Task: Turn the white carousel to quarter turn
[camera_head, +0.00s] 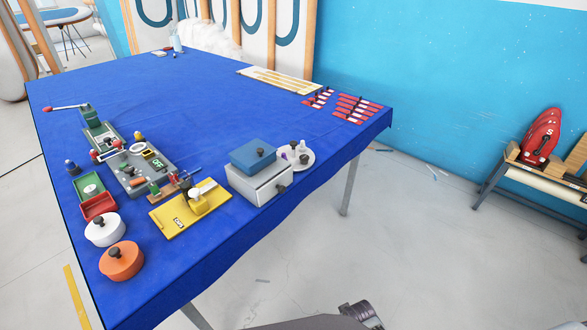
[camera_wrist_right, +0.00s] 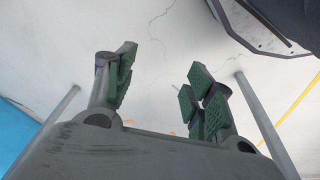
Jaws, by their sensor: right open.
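A white round plate (camera_head: 309,160), which looks like the carousel, lies at the table's right front edge beside the drawer box. It bears a dark knob and several small white and dark bottle-like pieces. Its exact turn angle is too small to read. My right gripper (camera_wrist_right: 160,82) is open and empty in the right wrist view, its green-padded fingers apart above the pale floor. It is away from the plate, which does not show in that view. My left gripper is not in view.
A white box (camera_head: 262,188) with a blue lid (camera_head: 253,154) stands left of the plate. White (camera_head: 104,233) and orange (camera_head: 121,263) round knobbed pots, a yellow base (camera_head: 171,222) and lever devices stand farther left. The table's middle (camera_head: 200,100) is clear.

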